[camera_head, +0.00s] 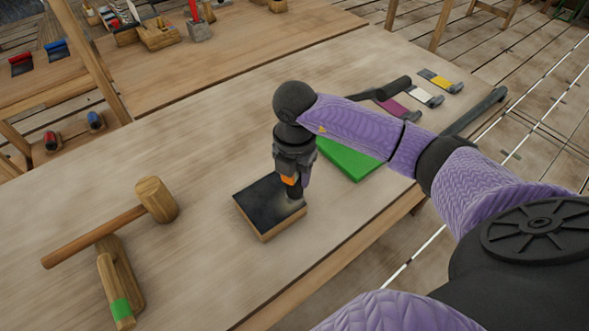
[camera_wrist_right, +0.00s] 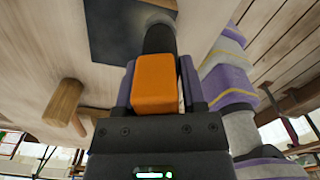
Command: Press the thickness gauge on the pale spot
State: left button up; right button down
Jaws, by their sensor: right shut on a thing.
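The thickness gauge, with an orange body (camera_head: 289,180) and a dark nose, is held nose down in my right gripper (camera_head: 291,177). In the right wrist view the orange gauge (camera_wrist_right: 155,85) sits between the shut fingers, its black nose (camera_wrist_right: 158,38) pointing at the dark panel (camera_wrist_right: 112,35). In the head view the black-topped wooden block (camera_head: 258,204) lies on the bench beneath it. The pale spot (camera_head: 287,209) is a hazy patch near the block's right corner, partly hidden by the nose. The nose is at or just above the spot; contact cannot be told. My left gripper is out of view.
A wooden mallet (camera_head: 155,200) and a green-banded wooden tool (camera_head: 119,295) lie to the left on the bench (camera_head: 190,270). A green slab (camera_head: 347,160) lies behind my right arm. Several colour-handled scrapers (camera_head: 425,96) lie at the far right.

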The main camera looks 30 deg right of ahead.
jog(key=shift+f, duration=0.5)
jog(key=shift+f+b, duration=0.5)
jog(key=shift+b, duration=0.05)
jog(key=shift+s, duration=0.1)
dwell(0.7)
notch_tip(320, 180, up, 5)
jog(key=p, duration=0.5)
jog(key=shift+r, duration=0.1)
dwell(0.7)
